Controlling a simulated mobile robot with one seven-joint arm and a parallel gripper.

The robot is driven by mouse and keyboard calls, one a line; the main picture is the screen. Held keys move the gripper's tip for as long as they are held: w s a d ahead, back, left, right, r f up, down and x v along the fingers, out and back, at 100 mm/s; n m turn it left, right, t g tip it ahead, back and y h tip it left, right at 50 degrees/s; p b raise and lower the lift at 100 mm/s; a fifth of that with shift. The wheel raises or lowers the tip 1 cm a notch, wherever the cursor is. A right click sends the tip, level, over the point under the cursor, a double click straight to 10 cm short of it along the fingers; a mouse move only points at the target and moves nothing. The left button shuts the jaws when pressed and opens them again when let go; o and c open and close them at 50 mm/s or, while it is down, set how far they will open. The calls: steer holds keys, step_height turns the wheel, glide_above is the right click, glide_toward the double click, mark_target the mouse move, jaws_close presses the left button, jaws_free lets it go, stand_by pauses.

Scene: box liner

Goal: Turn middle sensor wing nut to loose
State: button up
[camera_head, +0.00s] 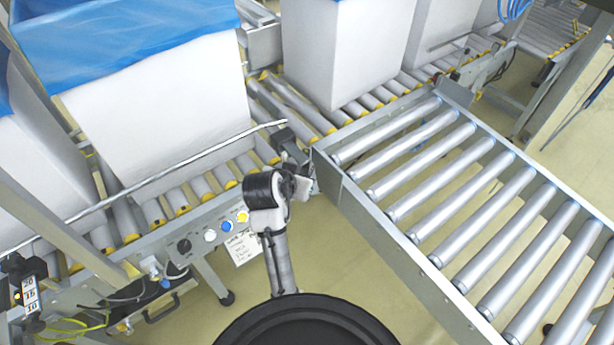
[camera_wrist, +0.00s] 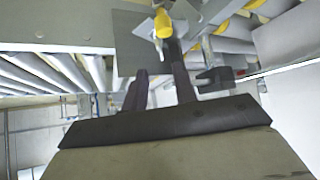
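The middle sensor wing nut cannot be made out for certain. A yellow rounded piece (camera_wrist: 163,24) shows just beyond my fingertips in the wrist view, in front of a grey plate (camera_wrist: 128,42); I cannot tell whether it is the nut or a roller cap. A dark bracket-like part (camera_wrist: 215,80) is right of my fingers. My gripper (camera_wrist: 160,65) has its two dark fingers apart, with nothing visible between them. In the head view my gripper (camera_head: 306,186) is low beside the conveyor corner, near a dark sensor-like mount (camera_head: 289,145); my wrist partly hides this area.
A roller conveyor section (camera_head: 455,195) lies right of my arm, its metal side rail close to my gripper. A control panel with knobs (camera_head: 210,236) is left of my arm.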

steer(key=x, duration=0.8)
jaws_close()
